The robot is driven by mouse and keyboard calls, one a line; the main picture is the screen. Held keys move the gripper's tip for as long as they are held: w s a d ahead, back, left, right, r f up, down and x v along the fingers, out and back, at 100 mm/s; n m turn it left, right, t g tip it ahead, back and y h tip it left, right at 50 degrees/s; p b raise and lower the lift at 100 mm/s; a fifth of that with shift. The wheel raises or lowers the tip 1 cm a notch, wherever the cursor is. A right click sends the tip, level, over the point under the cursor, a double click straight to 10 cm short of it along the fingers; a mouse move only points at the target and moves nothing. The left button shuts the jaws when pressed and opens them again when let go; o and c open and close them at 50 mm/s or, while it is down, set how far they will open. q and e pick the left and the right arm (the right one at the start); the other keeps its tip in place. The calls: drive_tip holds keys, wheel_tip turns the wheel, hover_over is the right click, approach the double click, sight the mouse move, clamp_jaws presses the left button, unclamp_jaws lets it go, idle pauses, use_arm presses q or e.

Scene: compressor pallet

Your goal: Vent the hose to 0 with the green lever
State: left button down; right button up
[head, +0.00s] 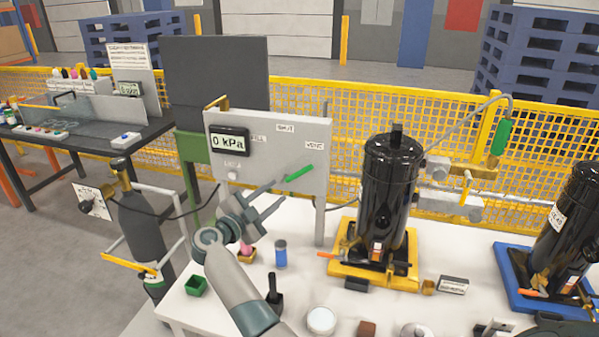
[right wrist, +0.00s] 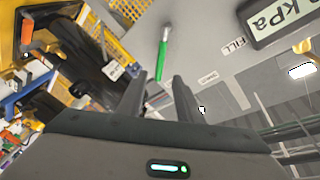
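The green lever (head: 300,173) sits on the grey panel (head: 255,180), slanting up to the right, below the VENT label (head: 315,146). The display (head: 229,140) on the panel reads 0 kPa. My right gripper (head: 281,190) is open and empty, just left of the lever in the head view. In the right wrist view the lever's green end (right wrist: 160,68) lies in line with the gap between the two spread fingers (right wrist: 158,85). No touch shows, and I cannot tell the depth between them. My left gripper is not in view.
A black tank on a yellow base (head: 345,268) stands right of the panel, with a hose (head: 470,116) to a green fitting (head: 501,137) behind it. A second tank on a blue base (head: 515,280) stands farther right.

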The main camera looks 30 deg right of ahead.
sight(298, 175)
drive_tip(key=p+x, duration=0.3)
drive_tip(key=x, duration=1)
drive_tip(key=shift+w+d, duration=0.1)
drive_tip(key=shift+d, duration=0.15)
drive_tip(key=shift+c, duration=0.5)
clamp_jaws()
